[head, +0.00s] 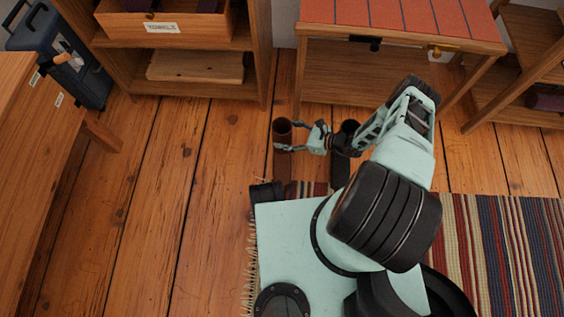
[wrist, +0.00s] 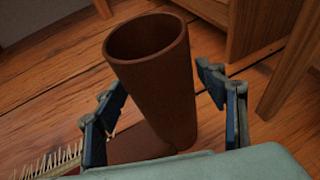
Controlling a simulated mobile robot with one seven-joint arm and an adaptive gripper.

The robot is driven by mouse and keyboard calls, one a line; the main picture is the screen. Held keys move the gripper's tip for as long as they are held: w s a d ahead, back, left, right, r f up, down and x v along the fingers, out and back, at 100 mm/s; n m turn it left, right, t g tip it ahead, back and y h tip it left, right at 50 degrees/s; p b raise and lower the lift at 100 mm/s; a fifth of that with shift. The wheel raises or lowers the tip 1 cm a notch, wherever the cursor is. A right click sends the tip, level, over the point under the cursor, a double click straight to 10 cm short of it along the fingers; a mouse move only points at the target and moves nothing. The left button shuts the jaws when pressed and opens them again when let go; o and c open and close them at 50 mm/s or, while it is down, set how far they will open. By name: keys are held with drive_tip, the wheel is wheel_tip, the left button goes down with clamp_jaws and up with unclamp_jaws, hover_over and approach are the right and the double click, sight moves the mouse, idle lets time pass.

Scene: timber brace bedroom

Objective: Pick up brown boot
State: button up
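The brown boot (head: 282,131) stands upright on the wooden floor, left of my arm in the head view. Its tall round shaft, open at the top, fills the middle of the wrist view (wrist: 152,85). My gripper (head: 287,136) reaches in from the right, low over the floor. Its two fingers are spread, one on either side of the shaft. In the wrist view, my gripper (wrist: 157,84) shows a clear gap between the right finger and the boot; the left finger is closer, and I cannot tell if it touches. The boot's foot is partly hidden behind my gripper.
A dark boot (head: 349,127) stands just right of my gripper, partly behind my arm. A red-topped wooden table (head: 400,37) and a shelf with a towels box (head: 165,27) stand behind. A striped rug (head: 500,245) lies at right. The left floor is clear.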

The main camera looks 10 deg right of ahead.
clamp_jaws()
idle(0.3)
